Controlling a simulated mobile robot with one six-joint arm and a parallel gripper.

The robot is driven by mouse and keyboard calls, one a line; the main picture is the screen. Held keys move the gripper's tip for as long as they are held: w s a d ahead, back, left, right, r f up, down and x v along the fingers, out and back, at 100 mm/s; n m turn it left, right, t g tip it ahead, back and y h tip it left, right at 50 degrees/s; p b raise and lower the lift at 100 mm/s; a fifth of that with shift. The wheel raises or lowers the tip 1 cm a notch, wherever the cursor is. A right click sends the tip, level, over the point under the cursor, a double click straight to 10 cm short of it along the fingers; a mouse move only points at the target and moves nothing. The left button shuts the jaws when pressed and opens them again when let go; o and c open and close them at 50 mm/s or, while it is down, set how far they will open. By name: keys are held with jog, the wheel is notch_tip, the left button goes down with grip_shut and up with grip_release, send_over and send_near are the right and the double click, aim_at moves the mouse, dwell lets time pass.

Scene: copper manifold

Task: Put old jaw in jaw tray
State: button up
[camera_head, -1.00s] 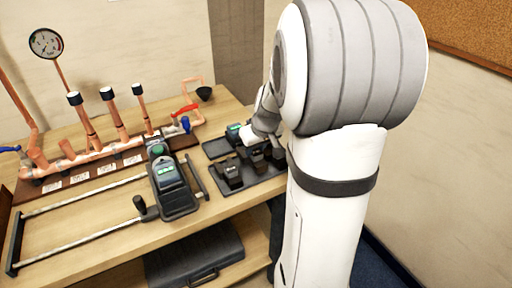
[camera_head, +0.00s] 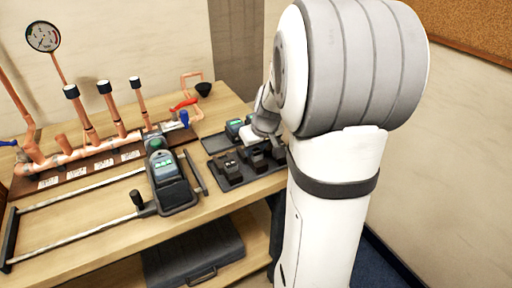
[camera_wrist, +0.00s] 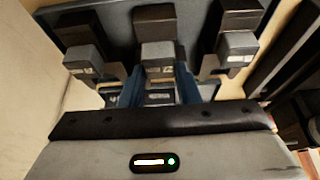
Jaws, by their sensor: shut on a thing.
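The dark jaw tray (camera_head: 233,184) lies at the right front of the bench, with several blocky dark jaws on it, such as a jaw at its left (camera_head: 230,166). My gripper (camera_wrist: 158,84) is low over the tray, mostly hidden behind my arm in the head view. In the wrist view its blue fingers are shut on a dark jaw (camera_wrist: 158,97) with a pale label. Jaws stand in the tray at left (camera_wrist: 85,55) and right (camera_wrist: 237,45). Whether the held jaw touches the tray I cannot tell.
A second flat tray (camera_head: 215,143) with a teal-topped device (camera_head: 234,126) lies behind. The press tool (camera_head: 168,180) lies to the left, near the copper manifold (camera_head: 85,150). A dark case (camera_head: 195,255) is on the lower shelf. The wall is close on the right.

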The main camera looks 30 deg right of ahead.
jog(key=shift+f, duration=0.15)
jog(key=o, duration=1.5)
jog(key=shift+c, duration=0.2)
jog(key=shift+r+p, duration=2.45)
jog(key=shift+r, duration=1.55)
